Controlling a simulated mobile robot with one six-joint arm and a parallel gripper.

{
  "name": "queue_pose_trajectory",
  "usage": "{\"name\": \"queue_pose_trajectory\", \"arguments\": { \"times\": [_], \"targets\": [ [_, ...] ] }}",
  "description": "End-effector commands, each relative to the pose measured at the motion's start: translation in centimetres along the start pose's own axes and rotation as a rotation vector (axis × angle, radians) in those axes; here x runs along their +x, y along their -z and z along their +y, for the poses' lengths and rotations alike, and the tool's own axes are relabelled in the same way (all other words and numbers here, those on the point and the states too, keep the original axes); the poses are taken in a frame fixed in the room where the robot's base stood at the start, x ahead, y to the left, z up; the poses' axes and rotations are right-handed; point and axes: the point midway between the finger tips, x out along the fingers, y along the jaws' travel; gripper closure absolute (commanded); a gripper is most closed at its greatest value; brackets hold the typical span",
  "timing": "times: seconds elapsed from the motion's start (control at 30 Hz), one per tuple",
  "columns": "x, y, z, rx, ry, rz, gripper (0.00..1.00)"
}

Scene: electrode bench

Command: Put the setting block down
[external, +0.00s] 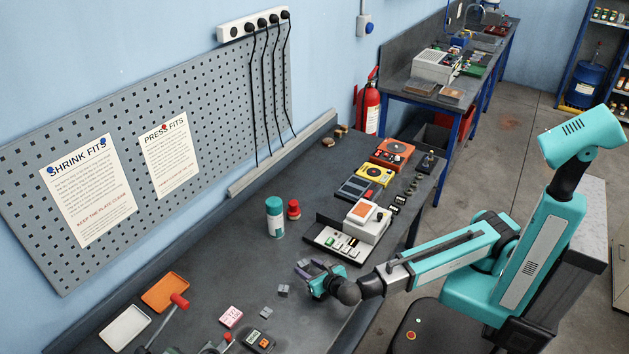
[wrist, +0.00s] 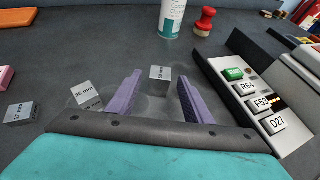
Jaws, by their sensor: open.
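My gripper (external: 309,268) is low over the dark bench, and its two purple fingers are spread apart in the wrist view (wrist: 160,88). A small grey metal block (wrist: 160,73) sits between the fingertips, upright on the bench, with a visible gap to each finger. The print on its front is too small to read. A second grey block (wrist: 86,95), marked in mm, lies left of the left finger. A third (wrist: 21,113) lies farther left. Those two also show in the external view, the nearer one (external: 283,290) and the farther one (external: 266,312).
A white-and-grey device with labelled keys (external: 340,243) stands close to the right of my gripper. A teal-capped bottle (external: 274,218) and a red stamp-like object (external: 293,209) stand behind. A pink item (external: 231,316) and a meter (external: 259,341) lie toward the front left.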

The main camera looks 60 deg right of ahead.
Motion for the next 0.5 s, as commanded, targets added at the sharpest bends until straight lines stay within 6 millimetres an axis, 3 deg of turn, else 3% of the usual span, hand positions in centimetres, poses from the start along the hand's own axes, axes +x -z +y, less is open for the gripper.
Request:
{"name": "queue_pose_trajectory", "arguments": {
  "times": [0.3, 0.5],
  "targets": [
    [-5.0, 0.1, 0.0, 0.001, -0.002, 0.0, 0.54],
    [-7.2, 0.1, 0.0, 0.0, -0.001, 0.0, 0.54]
  ]
}}
